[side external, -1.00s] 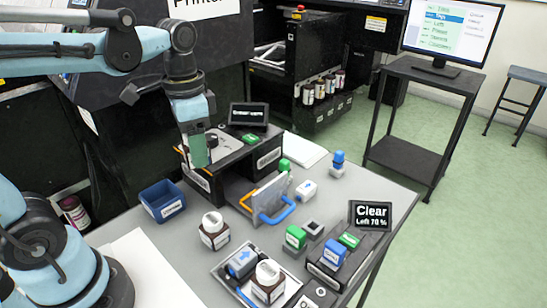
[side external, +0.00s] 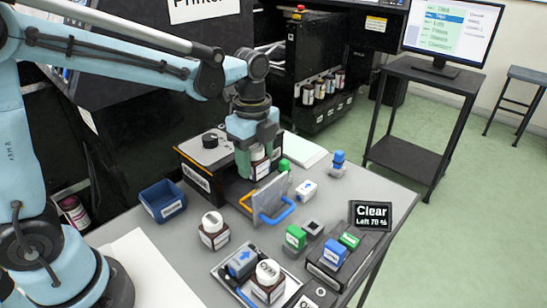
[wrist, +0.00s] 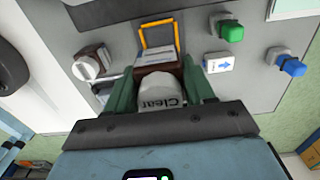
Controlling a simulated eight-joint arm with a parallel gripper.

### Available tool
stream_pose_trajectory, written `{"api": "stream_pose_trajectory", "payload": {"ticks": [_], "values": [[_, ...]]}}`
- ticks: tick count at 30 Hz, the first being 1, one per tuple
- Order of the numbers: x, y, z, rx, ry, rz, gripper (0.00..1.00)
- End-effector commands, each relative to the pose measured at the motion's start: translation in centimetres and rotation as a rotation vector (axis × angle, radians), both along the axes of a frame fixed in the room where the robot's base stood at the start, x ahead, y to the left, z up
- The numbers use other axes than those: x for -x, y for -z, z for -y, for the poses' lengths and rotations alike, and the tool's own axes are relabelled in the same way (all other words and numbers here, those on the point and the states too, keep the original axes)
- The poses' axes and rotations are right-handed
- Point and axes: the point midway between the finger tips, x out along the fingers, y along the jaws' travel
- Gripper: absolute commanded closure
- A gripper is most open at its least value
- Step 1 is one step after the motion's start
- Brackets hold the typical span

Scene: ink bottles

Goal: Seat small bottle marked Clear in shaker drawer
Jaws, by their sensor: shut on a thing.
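The small bottle marked Clear (wrist: 160,95) has a white cap and sits between the green fingers of my gripper (wrist: 163,88) in the wrist view. In the side view my gripper (side external: 257,150) is shut on this bottle (side external: 259,169) and points down over the drawer area, in front of the black shaker box (side external: 205,172). The grey drawer front (side external: 271,193), with a blue handle (side external: 280,216), stands just in front of the bottle and hides its lower part. I cannot tell whether the bottle touches the drawer floor.
A white-capped brown bottle (side external: 213,230) stands to the left on the table. A blue bin (side external: 163,200) is at left.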

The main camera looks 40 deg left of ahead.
Motion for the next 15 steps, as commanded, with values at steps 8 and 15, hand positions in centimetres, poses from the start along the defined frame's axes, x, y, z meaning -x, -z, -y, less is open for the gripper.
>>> {"api": "stream_pose_trajectory", "payload": {"ticks": [8, 15], "values": [[0.0, 2.0, 0.0, 0.000, -0.002, 0.000, 0.82], [0.0, 3.6, 0.0, 0.000, -0.003, 0.000, 0.82]]}}
